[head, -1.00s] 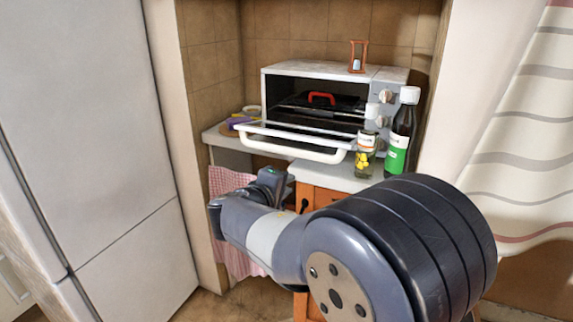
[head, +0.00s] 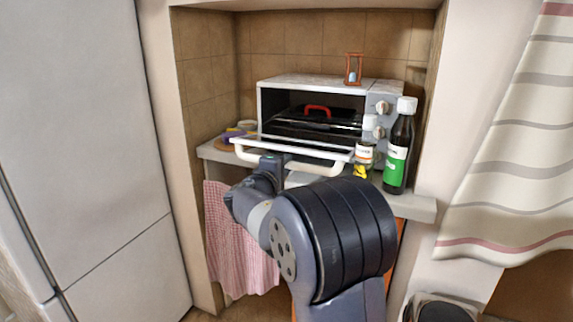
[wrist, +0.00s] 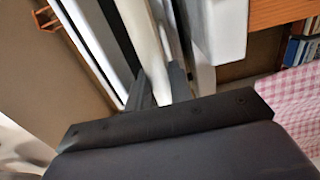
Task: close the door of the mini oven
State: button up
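The white mini oven (head: 290,82) stands on a counter in a tiled niche, its dark inside showing. Its door is open, lowered toward me, with the white handle (head: 318,169) at its front edge. My gripper (head: 270,160) is at the left part of this handle; its fingertips are hard to make out there. In the wrist view, the two dark fingers (wrist: 160,82) stand apart with the white handle bar (wrist: 146,40) between them. I cannot tell whether either finger touches the bar.
A dark bottle with a green label (head: 398,150) and a small jar (head: 364,155) stand right of the door. An hourglass (head: 353,68) is on the oven. A checked cloth (head: 235,240) hangs below the counter; a fridge (head: 85,130) is at left.

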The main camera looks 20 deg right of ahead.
jog(key=shift+w+d, duration=0.35)
jog(key=shift+d, duration=0.05)
grip_shut()
